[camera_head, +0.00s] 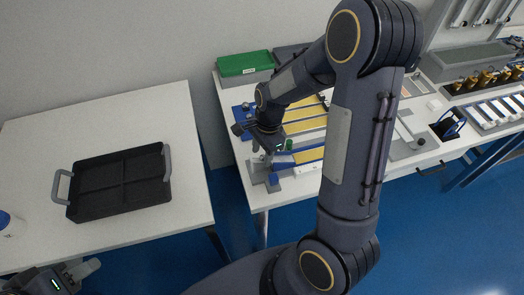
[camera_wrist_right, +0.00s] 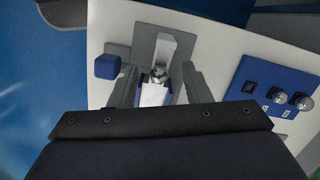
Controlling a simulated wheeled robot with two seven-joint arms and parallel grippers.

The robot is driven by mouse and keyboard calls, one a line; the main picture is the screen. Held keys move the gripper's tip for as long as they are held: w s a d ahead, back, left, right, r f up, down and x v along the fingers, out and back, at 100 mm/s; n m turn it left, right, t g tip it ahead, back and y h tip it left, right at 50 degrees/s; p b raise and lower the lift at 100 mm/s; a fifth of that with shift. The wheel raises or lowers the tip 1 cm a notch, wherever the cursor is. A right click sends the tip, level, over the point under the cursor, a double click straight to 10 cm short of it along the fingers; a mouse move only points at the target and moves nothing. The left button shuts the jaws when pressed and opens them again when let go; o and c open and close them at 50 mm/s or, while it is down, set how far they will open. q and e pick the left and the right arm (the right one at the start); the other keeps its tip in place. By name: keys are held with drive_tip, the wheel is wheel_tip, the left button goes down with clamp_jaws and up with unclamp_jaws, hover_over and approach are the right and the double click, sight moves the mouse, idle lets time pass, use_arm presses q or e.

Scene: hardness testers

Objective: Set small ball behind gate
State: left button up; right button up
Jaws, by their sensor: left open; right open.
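My right gripper (camera_wrist_right: 159,70) is open over a grey fixture at the near left corner of the right table. A small shiny ball (camera_wrist_right: 158,73) sits on the fixture between the two spread fingers, with a gap on each side. A pale upright block (camera_wrist_right: 162,48) stands just beyond the ball, and a white block lies on the near side; I cannot tell which part is the gate. In the head view my right gripper (camera_head: 266,152) is above the fixture (camera_head: 257,173), and the ball is not discernible. My left gripper (camera_head: 84,268) is open and empty at the lower left.
A blue panel (camera_wrist_right: 255,87) with two larger shiny balls lies right of the fixture. A blue knob (camera_wrist_right: 107,67) is at its left. A black tray (camera_head: 120,183) rests on the left table. A green box (camera_head: 246,64) stands at the back.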

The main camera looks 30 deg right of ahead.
drive_tip(key=r, duration=0.4)
drive_tip(key=d+r, duration=0.1)
drive_tip(key=r, duration=0.1)
drive_tip(key=shift+r, duration=0.3)
drive_tip(key=s+a+r+n+t+y, duration=0.1)
drive_tip(key=s+a+r+n+t, duration=0.1)
drive_tip(key=s+r+n, duration=0.3)
drive_tip(key=s+a+r+n+t+y, duration=0.1)
drive_tip(key=s+a+r+n+t, duration=0.2)
drive_tip(key=s+n, duration=0.7)
wheel_tip(320, 180, up, 2)
drive_tip(key=shift+s+a+r+n+t, duration=0.2)
drive_tip(key=shift+s+n+t, duration=0.1)
drive_tip(key=shift+s, duration=0.7)
